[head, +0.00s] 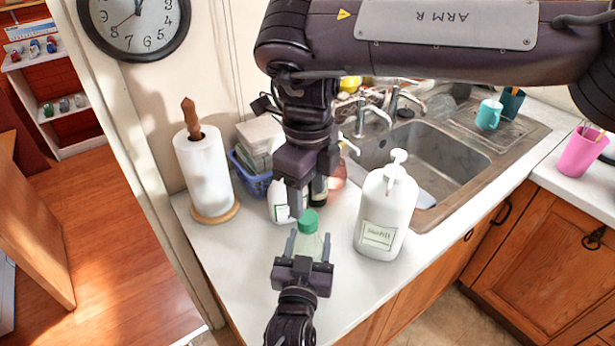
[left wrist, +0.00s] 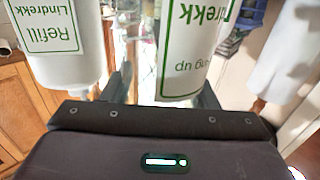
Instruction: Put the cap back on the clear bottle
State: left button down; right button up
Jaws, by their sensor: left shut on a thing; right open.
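The clear bottle (head: 309,245) stands upright on the counter in the head view, its lower part hidden by my left gripper. My left gripper (head: 308,248) comes from the front edge and is shut on the bottle, one finger on each side. The green cap (head: 308,219) is at the top of the bottle's neck; I cannot tell whether it is fully seated. My right gripper (head: 304,204) points down from above, open, with its fingertips just above and behind the cap. In the left wrist view, the clear bottle is hard to make out between the fingers.
A white pump bottle (head: 386,212) stands close on the right. A white labelled bottle (head: 280,203) and a dark bottle (head: 318,190) are right behind. A paper towel roll (head: 203,170) and blue basket (head: 254,180) are at left; the sink (head: 440,155) is at right.

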aim_at(308, 216)
jog(key=shift+f, duration=2.65)
jog(key=shift+c, duration=0.4)
jog(key=c, duration=0.9)
jog(key=m, duration=1.7)
jog(key=shift+m, duration=0.4)
jog(key=m, duration=0.6)
jog(key=shift+m, duration=0.4)
jog(key=o, duration=1.1)
